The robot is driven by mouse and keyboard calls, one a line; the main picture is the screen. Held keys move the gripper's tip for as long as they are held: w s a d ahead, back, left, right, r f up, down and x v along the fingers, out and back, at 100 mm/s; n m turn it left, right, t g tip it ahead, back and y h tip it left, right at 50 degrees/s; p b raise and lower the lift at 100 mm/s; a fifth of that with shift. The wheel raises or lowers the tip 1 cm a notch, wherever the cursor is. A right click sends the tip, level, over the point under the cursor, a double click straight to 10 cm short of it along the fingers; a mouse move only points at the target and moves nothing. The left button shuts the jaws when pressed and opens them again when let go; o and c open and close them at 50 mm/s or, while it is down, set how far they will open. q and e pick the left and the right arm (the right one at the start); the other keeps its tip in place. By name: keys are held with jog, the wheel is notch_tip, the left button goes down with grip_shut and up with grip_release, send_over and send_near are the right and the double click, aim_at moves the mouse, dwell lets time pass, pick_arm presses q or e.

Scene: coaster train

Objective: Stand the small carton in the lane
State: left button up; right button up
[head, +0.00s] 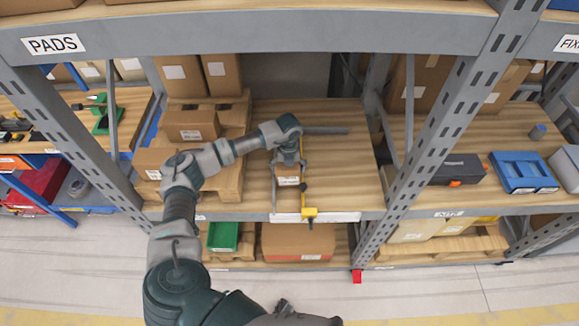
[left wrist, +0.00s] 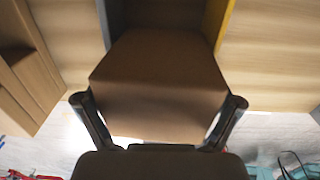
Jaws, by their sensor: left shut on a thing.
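The small brown carton (head: 288,173) is at the middle shelf, with a pale label on its front. My left gripper (head: 288,160) reaches over it from behind and above and is shut on it. In the left wrist view the carton (left wrist: 157,95) fills the space between the two fingers (left wrist: 165,108). The lane (head: 287,201) runs between a thin grey rail (head: 274,195) and a yellow rail (head: 304,188). The carton is between these rails; whether its base touches the shelf is hidden.
A yellow block (head: 309,214) sits at the shelf's front edge. Stacked cartons (head: 191,125) on a pallet stand left of the lane. Bare shelf board (head: 342,170) lies to the right, up to the grey upright (head: 425,150). The upper shelf beam (head: 250,38) crosses above.

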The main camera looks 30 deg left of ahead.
pick_arm(q)
jog(key=o, duration=1.3)
jog(key=shift+s+d+f, duration=0.2)
jog(key=shift+s+d, duration=0.05)
jog(key=shift+d, duration=0.15)
jog(key=shift+o, duration=0.7)
jog(key=shift+a, duration=0.15)
jog(key=shift+w+a+f, duration=0.15)
jog(key=shift+a, duration=0.5)
jog(key=shift+a+r, duration=0.1)
jog(key=shift+r, duration=0.25)
jog(key=r, duration=0.6)
jog(key=d+r, duration=0.1)
jog(key=r, duration=0.3)
jog(key=shift+w, duration=0.15)
jog(key=shift+r, duration=0.4)
jog(key=shift+a+r, duration=0.25)
jog(key=shift+a, duration=0.15)
pick_arm(e)
jog(key=shift+s+a+r, duration=0.15)
jog(key=shift+s+a, duration=0.15)
jog(key=shift+a, duration=0.25)
